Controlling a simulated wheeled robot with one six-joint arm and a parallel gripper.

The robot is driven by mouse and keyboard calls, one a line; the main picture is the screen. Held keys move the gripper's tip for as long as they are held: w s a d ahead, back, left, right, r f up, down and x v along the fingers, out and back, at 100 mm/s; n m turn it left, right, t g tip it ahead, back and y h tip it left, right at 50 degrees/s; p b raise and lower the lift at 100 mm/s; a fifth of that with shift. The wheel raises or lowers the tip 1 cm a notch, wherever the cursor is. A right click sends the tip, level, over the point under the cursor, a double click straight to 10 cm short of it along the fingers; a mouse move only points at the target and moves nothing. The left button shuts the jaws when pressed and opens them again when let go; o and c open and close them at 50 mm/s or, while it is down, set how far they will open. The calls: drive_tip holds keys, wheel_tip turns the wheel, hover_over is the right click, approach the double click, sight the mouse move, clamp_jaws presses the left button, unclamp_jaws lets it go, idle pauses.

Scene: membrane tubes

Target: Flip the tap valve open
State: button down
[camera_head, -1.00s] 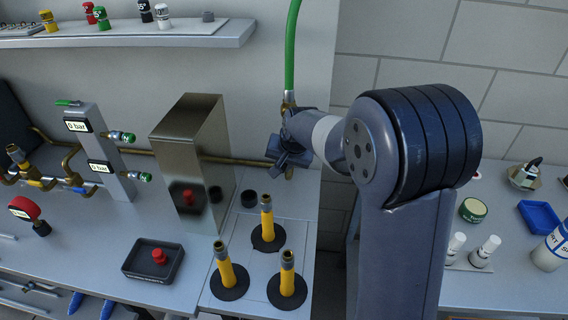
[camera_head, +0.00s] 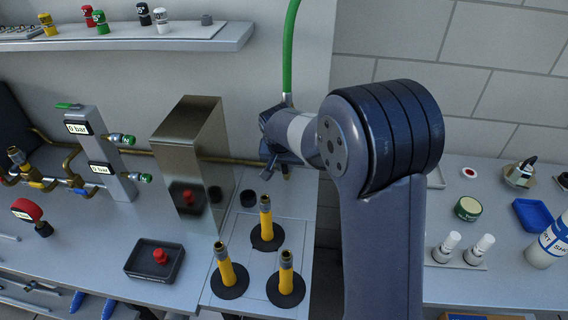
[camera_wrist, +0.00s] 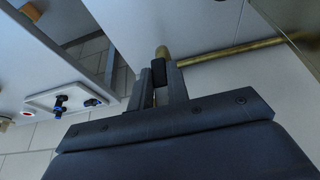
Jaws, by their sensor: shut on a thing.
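The tap (camera_head: 286,173) is at the wall end of the brass pipe, below the green hose (camera_head: 291,50). In the head view only its lower brass end shows; my wrist hides its body and valve lever. My gripper (camera_head: 270,165) is at the tap, in front of the hose's lower end. In the wrist view, my gripper's fingers (camera_wrist: 164,92) are closed around a small black piece (camera_wrist: 160,72), which looks like the valve lever. The brass end of the tap (camera_wrist: 162,54) shows just beyond it.
A brass pipe (camera_head: 225,159) runs along the wall behind a tall metal box (camera_head: 185,160). Several yellow tubes on black bases (camera_head: 266,238) stand on the bench below my gripper.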

drive_tip(key=c, duration=1.4)
unclamp_jaws()
drive_tip(key=shift+o, duration=0.2)
drive_tip(key=shift+r, duration=0.15)
drive_tip(key=d+b+v, duration=0.1)
drive_tip(key=v, duration=0.9)
drive_tip(key=shift+s+a+r+b, duration=0.2)
drive_tip(key=shift+s+a+b, duration=0.1)
drive_tip(key=shift+a, duration=0.2)
drive_tip(key=shift+w, duration=0.1)
